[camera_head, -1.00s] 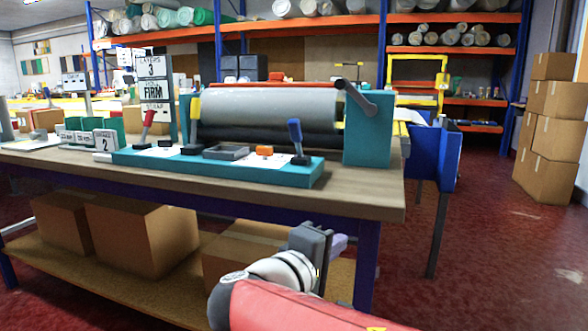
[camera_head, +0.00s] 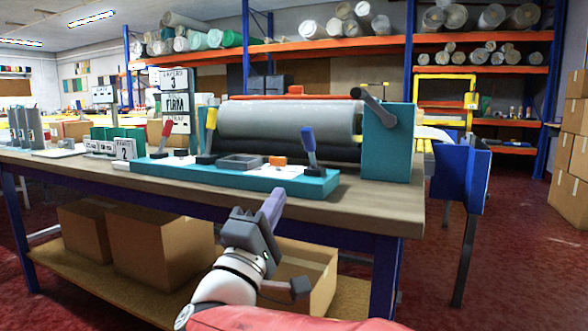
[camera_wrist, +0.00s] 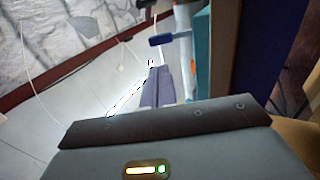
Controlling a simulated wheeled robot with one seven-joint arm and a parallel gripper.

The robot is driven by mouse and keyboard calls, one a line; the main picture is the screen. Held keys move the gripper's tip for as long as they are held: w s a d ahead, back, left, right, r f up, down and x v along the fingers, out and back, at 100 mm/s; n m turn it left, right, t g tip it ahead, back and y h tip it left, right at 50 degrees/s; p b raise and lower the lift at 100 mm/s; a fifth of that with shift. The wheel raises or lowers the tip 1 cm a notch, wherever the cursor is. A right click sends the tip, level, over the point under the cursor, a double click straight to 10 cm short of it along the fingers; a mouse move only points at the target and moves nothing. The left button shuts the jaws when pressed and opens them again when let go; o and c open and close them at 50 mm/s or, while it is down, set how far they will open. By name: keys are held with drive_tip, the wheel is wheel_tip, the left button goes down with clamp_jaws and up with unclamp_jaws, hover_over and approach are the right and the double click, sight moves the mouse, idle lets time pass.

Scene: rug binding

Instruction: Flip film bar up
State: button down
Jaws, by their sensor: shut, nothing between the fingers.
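A teal roller machine (camera_head: 388,145) stands on the workbench, with a wide grey roll (camera_head: 290,118) across it and a dark crank (camera_head: 372,104) at its right end. Along its front are a yellow-handled lever (camera_head: 211,118), a red-handled lever (camera_head: 167,128) and a blue-handled lever (camera_head: 308,139), all raised. I cannot tell for sure which part is the film bar. My gripper (camera_head: 276,199) is shut and empty, just in front of the bench edge, below and left of the blue lever. Its purple fingers (camera_wrist: 158,86) also show in the wrist view, apart from a blue handle (camera_wrist: 170,38).
The workbench (camera_head: 390,208) edge lies close behind my gripper. An orange knob (camera_head: 279,161) and a grey tray (camera_head: 240,162) sit on the machine's front. Cardboard boxes (camera_head: 160,248) fill the lower shelf. A yellow frame (camera_head: 443,78) and a blue stand (camera_head: 460,172) are at the right.

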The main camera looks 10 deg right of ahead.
sight(307, 142)
drive_tip(key=p+x, duration=0.1)
drive_tip(key=x, duration=1.2)
drive_tip(key=shift+w+r, duration=0.15)
drive_tip(key=shift+w, duration=0.05)
drive_tip(key=shift+p, duration=0.35)
